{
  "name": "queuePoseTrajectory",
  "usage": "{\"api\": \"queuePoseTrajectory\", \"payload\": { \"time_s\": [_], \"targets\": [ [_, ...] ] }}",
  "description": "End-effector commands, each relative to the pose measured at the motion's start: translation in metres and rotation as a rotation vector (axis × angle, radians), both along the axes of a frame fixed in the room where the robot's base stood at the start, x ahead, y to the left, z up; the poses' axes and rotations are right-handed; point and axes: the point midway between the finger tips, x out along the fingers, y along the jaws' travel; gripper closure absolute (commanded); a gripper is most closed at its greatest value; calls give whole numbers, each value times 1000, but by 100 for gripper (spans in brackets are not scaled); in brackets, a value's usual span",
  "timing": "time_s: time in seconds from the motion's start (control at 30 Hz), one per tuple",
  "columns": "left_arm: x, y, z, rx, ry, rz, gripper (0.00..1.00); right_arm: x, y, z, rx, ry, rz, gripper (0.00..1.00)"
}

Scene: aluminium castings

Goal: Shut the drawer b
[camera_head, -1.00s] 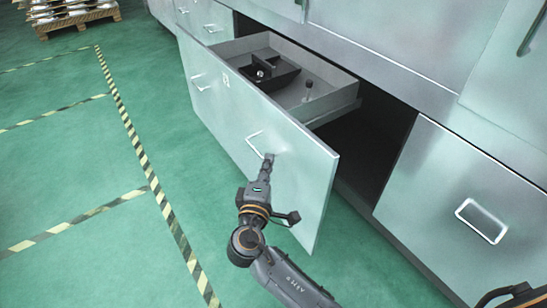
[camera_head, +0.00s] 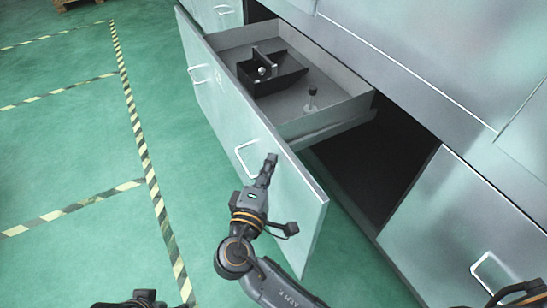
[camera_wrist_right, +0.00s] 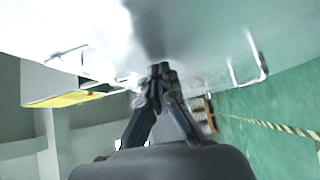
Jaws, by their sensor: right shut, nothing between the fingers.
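Drawer b (camera_head: 222,110) stands pulled out of the cabinet in the head view. Its tall pale front carries two handles, the far one (camera_head: 201,75) and the near one (camera_head: 246,160). My right gripper (camera_head: 271,158) is shut and empty, with its tips at the drawer front, just right of the near handle. The right wrist view shows the shut fingers (camera_wrist_right: 160,72) pointing at the pale panel; I cannot tell whether they touch it. My left gripper's fingers do not show.
The drawer holds a black tray (camera_head: 275,74) and a small knobbed post (camera_head: 311,100). A dark cabinet opening (camera_head: 365,160) lies right of the drawer. Another handled front (camera_head: 455,215) is at the right. Green floor with striped tape (camera_head: 133,100) is open at the left.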

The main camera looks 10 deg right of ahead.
Motion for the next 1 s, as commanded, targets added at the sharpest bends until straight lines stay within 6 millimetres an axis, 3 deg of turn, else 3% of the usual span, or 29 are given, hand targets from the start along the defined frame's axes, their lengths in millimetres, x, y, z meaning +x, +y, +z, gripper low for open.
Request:
{"api": "queuePoseTrajectory", "payload": {
  "time_s": [0.57,0.77,1.0],
  "targets": [
    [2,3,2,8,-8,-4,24,0,-4,1,0,-1,-2,100],
    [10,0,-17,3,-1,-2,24,6,-23,2,-1,-2,-4,100],
    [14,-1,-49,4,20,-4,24,19,-63,3,-3,-2,-7,100]
  ]
}}
